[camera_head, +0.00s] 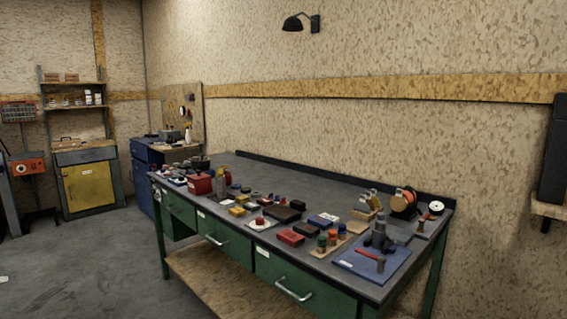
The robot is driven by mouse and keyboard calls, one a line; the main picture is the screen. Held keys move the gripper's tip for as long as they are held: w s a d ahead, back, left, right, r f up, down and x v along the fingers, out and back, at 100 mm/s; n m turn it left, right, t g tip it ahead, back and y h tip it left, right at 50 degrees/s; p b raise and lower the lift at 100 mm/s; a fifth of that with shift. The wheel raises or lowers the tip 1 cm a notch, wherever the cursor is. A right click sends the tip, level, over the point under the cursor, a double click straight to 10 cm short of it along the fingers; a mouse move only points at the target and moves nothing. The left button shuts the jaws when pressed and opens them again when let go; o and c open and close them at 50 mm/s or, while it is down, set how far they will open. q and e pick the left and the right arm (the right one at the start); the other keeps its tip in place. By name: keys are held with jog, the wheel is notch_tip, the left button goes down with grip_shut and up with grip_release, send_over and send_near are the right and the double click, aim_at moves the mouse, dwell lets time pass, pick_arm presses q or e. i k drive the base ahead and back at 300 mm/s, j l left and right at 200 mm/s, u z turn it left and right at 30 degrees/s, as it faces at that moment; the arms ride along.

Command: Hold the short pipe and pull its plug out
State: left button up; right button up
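A grey upright cylindrical piece (379,229) stands on a blue mat (352,263) at the near right end of the workbench. It may be the short pipe, but it is too small to be sure, and I cannot make out a plug. A red-handled hammer (370,256) lies on the mat in front of it. Neither of my grippers shows in this view.
The long grey workbench (300,170) has green drawers with handles. The back middle is clear. Open floor (90,270) lies at the left.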

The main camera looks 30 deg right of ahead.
aim_at(221, 181)
jog(key=i+j+z, duration=0.1)
jog(key=i+z, duration=0.25)
jog(key=i+j+z, duration=0.25)
jog(key=i+z, duration=0.15)
jog(key=i, duration=0.15)
jog(key=i+j+z, duration=0.35)
jog(key=i, duration=0.1)
